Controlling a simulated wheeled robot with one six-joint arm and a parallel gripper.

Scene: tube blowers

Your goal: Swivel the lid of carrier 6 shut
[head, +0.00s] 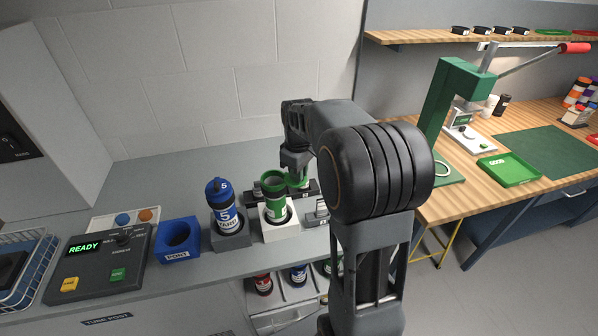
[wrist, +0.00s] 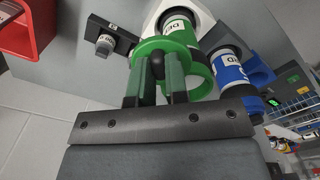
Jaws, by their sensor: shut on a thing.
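The green carrier (head: 275,207), which I take to be carrier 6 though no number is readable, stands upright in a white holder (head: 281,231) with its round mouth open. Its green lid (head: 302,182) is swung out to the right of the mouth in the head view. In the wrist view the lid (wrist: 150,47) lies beside the carrier's open green rim (wrist: 203,78). My gripper (head: 294,166) points down over the lid. In the wrist view my gripper (wrist: 156,72) has its two fingers shut on the lid's dark knob. The fingers hide part of the lid.
A blue carrier marked 5 (head: 226,208) stands upright close left of the green one. A blue port (head: 178,238) and a control box reading READY (head: 97,262) are farther left. The bench behind is clear.

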